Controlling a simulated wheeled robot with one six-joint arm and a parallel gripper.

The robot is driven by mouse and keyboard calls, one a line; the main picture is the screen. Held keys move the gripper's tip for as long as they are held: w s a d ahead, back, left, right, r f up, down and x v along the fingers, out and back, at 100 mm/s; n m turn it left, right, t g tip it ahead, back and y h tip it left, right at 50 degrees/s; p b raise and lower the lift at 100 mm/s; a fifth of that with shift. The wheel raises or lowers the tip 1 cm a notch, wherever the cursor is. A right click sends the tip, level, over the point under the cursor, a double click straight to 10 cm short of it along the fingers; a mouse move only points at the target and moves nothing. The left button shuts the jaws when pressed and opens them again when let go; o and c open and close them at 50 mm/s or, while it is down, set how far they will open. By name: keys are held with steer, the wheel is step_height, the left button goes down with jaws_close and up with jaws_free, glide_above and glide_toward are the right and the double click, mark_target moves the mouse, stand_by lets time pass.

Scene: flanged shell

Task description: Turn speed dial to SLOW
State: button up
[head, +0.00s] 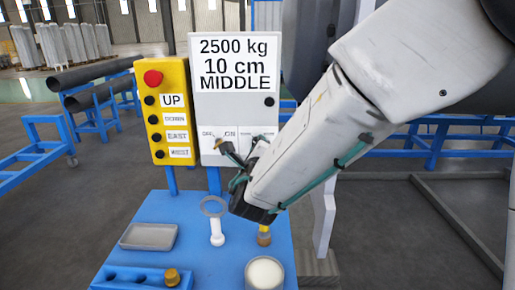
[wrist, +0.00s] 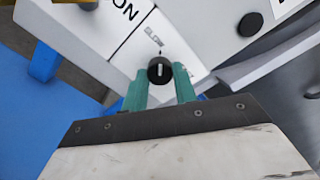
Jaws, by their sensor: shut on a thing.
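The speed dial (wrist: 160,70) is a small round black knob with a white pointer mark, on a white label plate in the wrist view. Its mark points up the picture, roughly toward small, blurred lettering (wrist: 153,37) that I cannot read surely. My gripper (wrist: 161,84) has its two green fingers on either side of the knob and is shut on it. In the head view my gripper (head: 243,160) is at the lower right of the grey control box (head: 232,98), and it hides the dial there.
A yellow button panel (head: 166,100) with a red stop button stands left of the box. Blue racks stand behind.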

steer(key=o, duration=1)
steer(key=shift+a, duration=0.15)
steer(key=s, duration=0.7)
steer(key=shift+s+a, duration=0.1)
steer(key=shift+s, duration=0.3)
